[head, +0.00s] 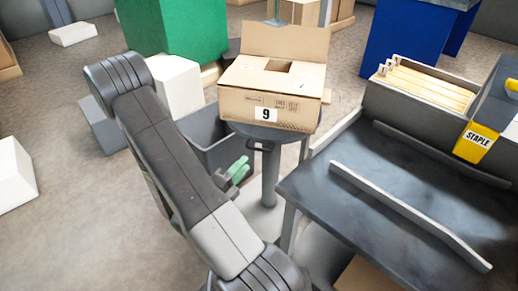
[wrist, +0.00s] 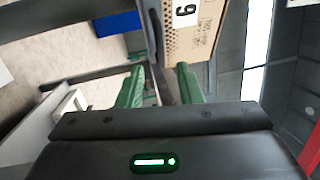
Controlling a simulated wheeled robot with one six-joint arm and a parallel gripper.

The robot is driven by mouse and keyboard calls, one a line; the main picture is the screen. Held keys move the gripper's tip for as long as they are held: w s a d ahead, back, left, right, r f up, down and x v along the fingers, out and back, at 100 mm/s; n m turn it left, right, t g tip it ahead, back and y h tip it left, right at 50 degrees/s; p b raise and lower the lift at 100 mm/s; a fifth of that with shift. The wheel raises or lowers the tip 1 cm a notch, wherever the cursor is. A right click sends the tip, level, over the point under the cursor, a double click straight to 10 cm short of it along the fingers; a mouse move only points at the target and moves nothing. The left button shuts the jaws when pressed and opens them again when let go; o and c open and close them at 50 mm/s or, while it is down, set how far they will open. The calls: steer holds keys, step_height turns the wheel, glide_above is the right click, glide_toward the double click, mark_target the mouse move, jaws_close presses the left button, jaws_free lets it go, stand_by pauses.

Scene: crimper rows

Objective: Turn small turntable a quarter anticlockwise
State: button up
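The small turntable (head: 245,130) is a dark round plate on a grey post, with a dark handle (head: 258,148) sticking out from its near rim. An open cardboard box (head: 290,110) labelled 9 sits on it, and the box also shows in the wrist view (wrist: 198,38). My gripper (head: 238,170) has green fingers and is just left of and below the handle, apart from it in the head view. In the wrist view my gripper (wrist: 158,84) has its fingers spread. A dark part shows beyond the gap; I cannot tell whether it is between the fingers.
A dark workbench (head: 400,205) with a raised rail (head: 405,215) stands at right, with a file tray (head: 425,85) and a yellow STAPLE sign (head: 476,142). Open floor (head: 60,215) lies at left.

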mark_target(259, 149)
steer(key=x, duration=0.8)
steer(key=shift+w+d, duration=0.2)
steer(key=shift+w, duration=0.05)
steer(key=shift+c, duration=0.3)
jaws_close()
